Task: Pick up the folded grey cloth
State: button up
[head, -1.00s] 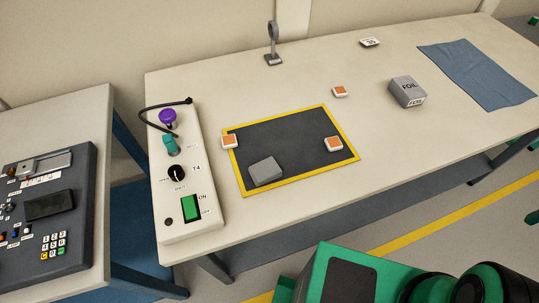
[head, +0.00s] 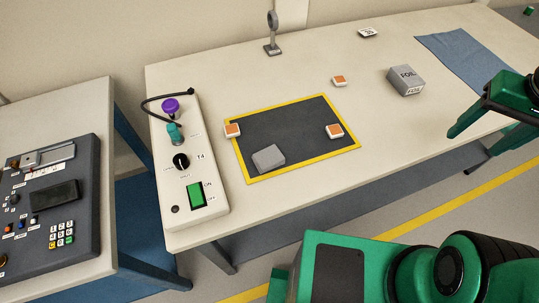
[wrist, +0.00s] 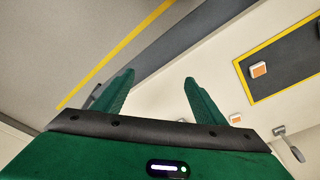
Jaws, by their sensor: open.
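The folded grey cloth (head: 268,158) appears as a small grey slab lying on the front left of a dark mat with a yellow border (head: 300,170) in the head view. Nothing covers it. My gripper (wrist: 158,78) is open and empty in the wrist view, its two green fingers apart. In the head view my gripper and arm are partly in frame at the right edge, over the table's front right, well to the right of the cloth. I do not see the cloth in the wrist view.
White-and-orange blocks (head: 334,131) sit on and near the mat. A grey FOIL box (head: 405,80) and a blue sheet (head: 465,60) lie to the right. A switch panel (head: 202,160) stands left of the mat, and a post-mounted ring (head: 272,35) behind it.

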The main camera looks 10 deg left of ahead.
aim_at(266, 157)
jog(key=w+a+f+n+y, duration=0.1)
jog(key=w+a+f, duration=0.1)
jog(key=w+a, duration=0.6)
jog(key=a+f+m+g+y, duration=0.1)
jog(key=a+f+g, duration=0.1)
jog(key=a, duration=0.4)
jog(key=s+a+f+m+g+y, duration=0.1)
jog(key=a+f+g+y, duration=0.1)
jog(key=a+f, duration=0.2)
jog(key=a+f+m+g+y, duration=0.2)
jog(key=a+f, duration=0.1)
jog(key=a, duration=0.4)
jog(key=shift+s+a+f, duration=0.25)
jog(key=shift+s+a, duration=0.05)
jog(key=shift+a, duration=0.1)
jog(key=a+m+g+y, duration=0.1)
jog(key=a, duration=0.1)
jog(key=s+a+m+g+y, duration=0.1)
jog(key=a, duration=0.2)
jog(key=s+a+m+g+y, duration=0.1)
jog(key=a+g+y, duration=0.1)
jog(key=shift+s+a+r, duration=0.1)
jog(key=shift+a, duration=0.05)
jog(key=shift+s+a+r+m+g+y, duration=0.1)
jog(key=shift+a+r+m+g+y, duration=0.2)
jog(key=shift+a+m+y, duration=0.1)
jog(key=x, duration=1)
jog(key=shift+s+a+r, duration=0.1)
jog(key=shift+s+a, duration=0.05)
jog(key=shift+a, duration=0.35)
